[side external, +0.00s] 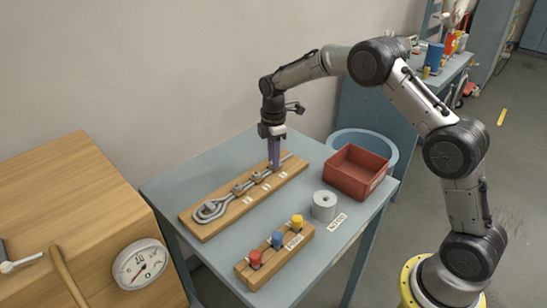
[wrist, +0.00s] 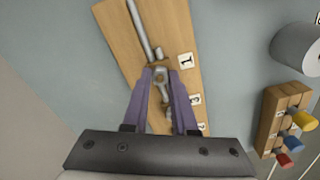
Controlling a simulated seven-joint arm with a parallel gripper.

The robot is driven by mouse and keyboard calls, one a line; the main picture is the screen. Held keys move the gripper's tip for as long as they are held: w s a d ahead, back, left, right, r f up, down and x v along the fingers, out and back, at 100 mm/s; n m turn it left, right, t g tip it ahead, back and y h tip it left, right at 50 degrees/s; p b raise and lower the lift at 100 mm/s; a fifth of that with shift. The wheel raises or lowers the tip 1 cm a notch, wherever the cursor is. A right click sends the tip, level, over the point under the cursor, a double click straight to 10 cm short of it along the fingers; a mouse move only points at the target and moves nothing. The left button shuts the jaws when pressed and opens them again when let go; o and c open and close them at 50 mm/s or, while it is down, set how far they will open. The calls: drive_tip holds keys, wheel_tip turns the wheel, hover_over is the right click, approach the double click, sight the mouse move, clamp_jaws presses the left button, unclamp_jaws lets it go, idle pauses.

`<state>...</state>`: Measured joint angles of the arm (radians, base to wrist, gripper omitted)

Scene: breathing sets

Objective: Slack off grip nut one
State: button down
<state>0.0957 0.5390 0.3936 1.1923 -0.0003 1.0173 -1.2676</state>
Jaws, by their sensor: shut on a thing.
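A wooden board (side external: 205,232) on the blue-grey table carries a rope with a metal loop (side external: 211,210) at its left end and several metal grips along it. In the wrist view the board (wrist: 118,32) has number tags, and tag 1 (wrist: 186,60) is beside the grip nearest the free rope end. My gripper (side external: 274,165) points down over the board's right part. In the wrist view my gripper (wrist: 160,74) has its purple fingers on either side of a metal nut (wrist: 161,76) at that grip and is shut on it. The fingers partly hide the nut and the other grips.
A small rack (side external: 275,260) with red, blue and yellow knobs stands in front of the board. A grey cylinder (side external: 324,206) and a red bin (side external: 355,172) stand to the right. A wooden cabinet (side external: 70,200) with a gauge (side external: 140,264) is at left.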

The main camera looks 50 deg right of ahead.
drive_tip(key=shift+r+n, duration=0.15)
drive_tip(key=shift+n, duration=2.15)
drive_tip(key=c, duration=0.7)
unclamp_jaws()
wheel_tip(320, 180, up, 14)
